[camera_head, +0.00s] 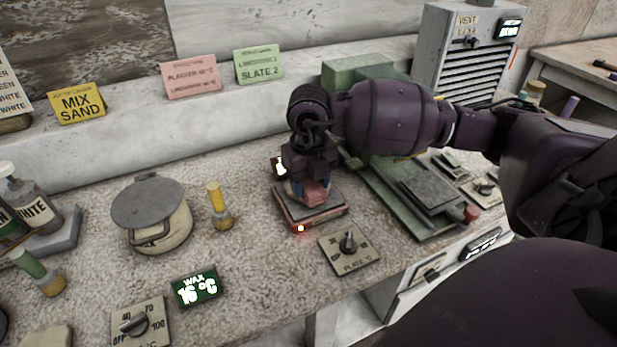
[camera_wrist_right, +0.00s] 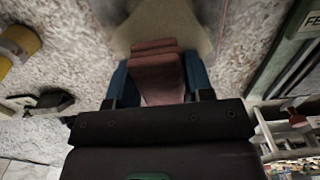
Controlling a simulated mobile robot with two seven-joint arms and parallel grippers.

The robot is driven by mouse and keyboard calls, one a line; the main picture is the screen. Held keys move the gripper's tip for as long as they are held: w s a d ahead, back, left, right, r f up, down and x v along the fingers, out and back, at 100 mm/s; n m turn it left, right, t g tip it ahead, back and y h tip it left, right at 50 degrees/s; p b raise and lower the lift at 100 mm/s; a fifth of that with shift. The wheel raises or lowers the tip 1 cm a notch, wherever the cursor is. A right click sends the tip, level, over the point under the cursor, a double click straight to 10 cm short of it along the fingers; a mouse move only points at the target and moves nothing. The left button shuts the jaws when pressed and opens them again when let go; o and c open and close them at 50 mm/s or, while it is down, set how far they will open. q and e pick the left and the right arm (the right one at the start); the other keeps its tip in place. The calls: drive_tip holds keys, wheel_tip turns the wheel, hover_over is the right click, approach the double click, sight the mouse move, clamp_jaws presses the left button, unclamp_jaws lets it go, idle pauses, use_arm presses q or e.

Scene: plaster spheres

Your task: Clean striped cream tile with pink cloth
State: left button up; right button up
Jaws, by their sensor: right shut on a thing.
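My right gripper (camera_head: 310,188) is shut on the pink cloth (camera_head: 317,194), a folded pad held between its blue fingertips. The cloth is over the dark top of a small red-sided hot plate (camera_head: 287,218); I cannot tell whether it touches. In the right wrist view the cloth (camera_wrist_right: 160,75) sits between the fingers of the right gripper (camera_wrist_right: 158,80). A smooth beige-grey surface (camera_wrist_right: 205,30) lies beyond it there. I cannot make out stripes, so I cannot tell whether it is the striped cream tile. My left gripper is not in view.
A lidded round pot (camera_head: 155,225) and a yellow-topped tool (camera_head: 218,205) stand to the left. A dial panel (camera_head: 349,252) is right in front of the hot plate. A green apparatus (camera_head: 400,195) is close on the right.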

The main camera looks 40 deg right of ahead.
drive_tip(key=shift+s+a+r+p, duration=0.1)
drive_tip(key=shift+s+p, duration=0.1)
drive_tip(key=shift+s, duration=0.2)
drive_tip(key=shift+s+a+p, duration=0.1)
drive_tip(key=shift+s+p, duration=0.05)
drive_tip(key=shift+s, duration=0.35)
drive_tip(key=shift+f, duration=0.2)
drive_tip(key=shift+w+d+b, duration=0.15)
drive_tip(key=shift+w+b, duration=0.15)
drive_tip(key=shift+w, duration=0.55)
drive_tip(key=shift+w+d+b, duration=0.15)
drive_tip(key=shift+w, duration=0.5)
drive_tip(key=shift+w+d+b, duration=0.15)
drive_tip(key=shift+w, duration=0.45)
drive_tip(key=shift+r, duration=0.1)
